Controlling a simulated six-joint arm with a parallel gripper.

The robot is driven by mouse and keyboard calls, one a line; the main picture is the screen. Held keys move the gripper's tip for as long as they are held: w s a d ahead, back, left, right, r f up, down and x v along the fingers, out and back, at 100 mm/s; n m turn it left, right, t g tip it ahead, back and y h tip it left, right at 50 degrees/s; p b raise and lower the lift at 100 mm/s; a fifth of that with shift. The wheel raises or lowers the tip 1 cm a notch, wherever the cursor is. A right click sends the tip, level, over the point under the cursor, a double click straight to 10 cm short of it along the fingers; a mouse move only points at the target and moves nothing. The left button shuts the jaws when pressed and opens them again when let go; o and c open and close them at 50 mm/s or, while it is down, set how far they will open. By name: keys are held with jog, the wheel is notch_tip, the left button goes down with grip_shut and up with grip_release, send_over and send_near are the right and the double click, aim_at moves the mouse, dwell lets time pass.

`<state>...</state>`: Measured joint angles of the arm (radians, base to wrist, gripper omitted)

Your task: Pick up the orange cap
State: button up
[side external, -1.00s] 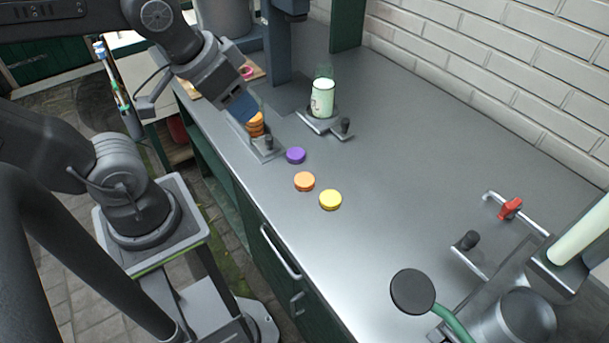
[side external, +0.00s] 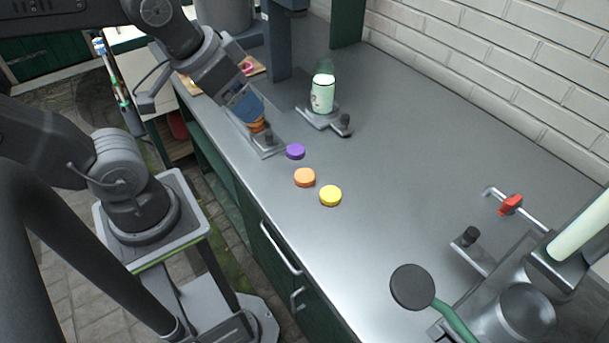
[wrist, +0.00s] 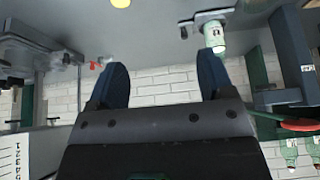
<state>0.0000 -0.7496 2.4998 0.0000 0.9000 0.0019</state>
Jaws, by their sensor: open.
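An orange cap (side external: 305,177) lies flat on the grey counter, between a purple cap (side external: 295,151) and a yellow cap (side external: 330,196). My gripper (side external: 250,108) is at the counter's left edge, up and left of these caps, beside a small stack of orange pieces (side external: 257,126) in a metal holder. It partly hides that stack. In the wrist view my gripper (wrist: 160,72) has its two dark blue fingers wide apart with nothing between them. The yellow cap (wrist: 120,3) shows at the top edge there; the orange cap does not show.
A pale green bottle (side external: 322,97) stands in a metal holder with a black knob, right of my gripper. A dark post (side external: 277,45) rises behind. A red-handled valve (side external: 510,205) and a dark round pad (side external: 412,287) are at lower right.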

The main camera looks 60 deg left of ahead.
jog(key=w+m, duration=0.1)
jog(key=m, duration=0.1)
jog(key=m+g, duration=0.6)
jog(key=m, duration=1)
send_over(303, 173)
notch_tip(303, 173, down, 8)
jog(key=f, duration=0.8)
jog(key=shift+s+a+f, duration=0.15)
jog(key=shift+s, duration=0.1)
jog(key=shift+w+f, duration=0.15)
jog(key=shift+f, duration=1.2)
jog(key=shift+w+f, duration=0.1)
jog(key=shift+f, duration=1.25)
jog(key=c, duration=1)
jog(key=shift+r, duration=0.1)
